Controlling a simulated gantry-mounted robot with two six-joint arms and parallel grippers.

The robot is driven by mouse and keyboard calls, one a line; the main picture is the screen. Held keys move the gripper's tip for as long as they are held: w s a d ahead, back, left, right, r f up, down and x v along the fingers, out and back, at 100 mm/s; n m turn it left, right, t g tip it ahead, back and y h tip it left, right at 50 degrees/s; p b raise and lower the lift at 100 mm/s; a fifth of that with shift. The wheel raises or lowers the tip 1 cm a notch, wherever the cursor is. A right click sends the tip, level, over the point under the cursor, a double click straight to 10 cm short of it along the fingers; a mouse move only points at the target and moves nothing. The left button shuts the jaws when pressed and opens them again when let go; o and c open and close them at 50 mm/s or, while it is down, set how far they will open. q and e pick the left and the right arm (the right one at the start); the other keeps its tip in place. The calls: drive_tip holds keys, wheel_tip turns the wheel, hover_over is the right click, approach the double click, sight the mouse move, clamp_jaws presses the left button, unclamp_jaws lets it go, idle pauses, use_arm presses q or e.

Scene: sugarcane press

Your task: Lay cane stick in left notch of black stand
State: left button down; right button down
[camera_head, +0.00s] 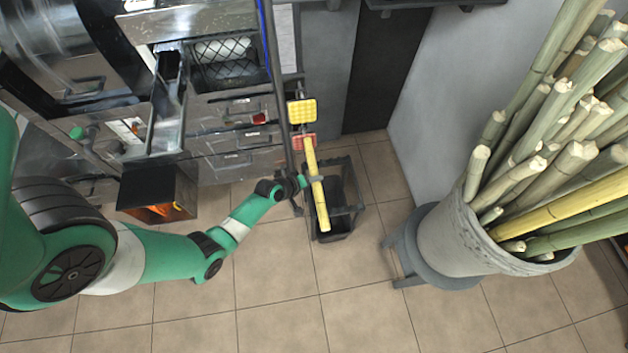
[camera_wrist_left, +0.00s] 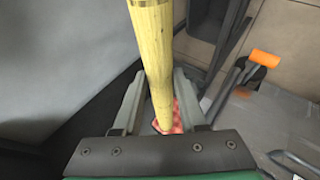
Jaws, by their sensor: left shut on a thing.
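My left gripper (camera_head: 308,181) is shut on a yellow cane stick (camera_head: 319,203), gripping it near its middle. The stick is held steeply across the head view, its lower end over a black open-framed stand (camera_head: 353,211) with a dark bin inside. I cannot tell whether the stick touches the stand, and its notches are not clear. In the left wrist view the stick (camera_wrist_left: 153,45) runs between the two grey fingers, with a red piece (camera_wrist_left: 177,118) behind its near end. My right gripper is not in view.
A yellow gridded pad (camera_head: 302,111) and a red one (camera_head: 303,141) are by the stick's upper end. A grey bucket (camera_head: 455,240) of cane sticks stands on the right. Metal drawers (camera_head: 235,135) and a dark box (camera_head: 157,192) are on the left. The tiled floor in front is clear.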

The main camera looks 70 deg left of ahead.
use_arm(q)
drive_tip(key=shift+s+d+f+b, duration=0.1)
drive_tip(key=shift+d+f+b, duration=0.05)
drive_tip(key=shift+f+b, duration=0.3)
wheel_tip(320, 180, down, 8)
drive_tip(key=b, duration=0.7)
drive_tip(key=shift+f, duration=0.25)
drive_tip(key=shift+c, duration=2.3)
unclamp_jaws()
drive_tip(key=shift+o, duration=0.4)
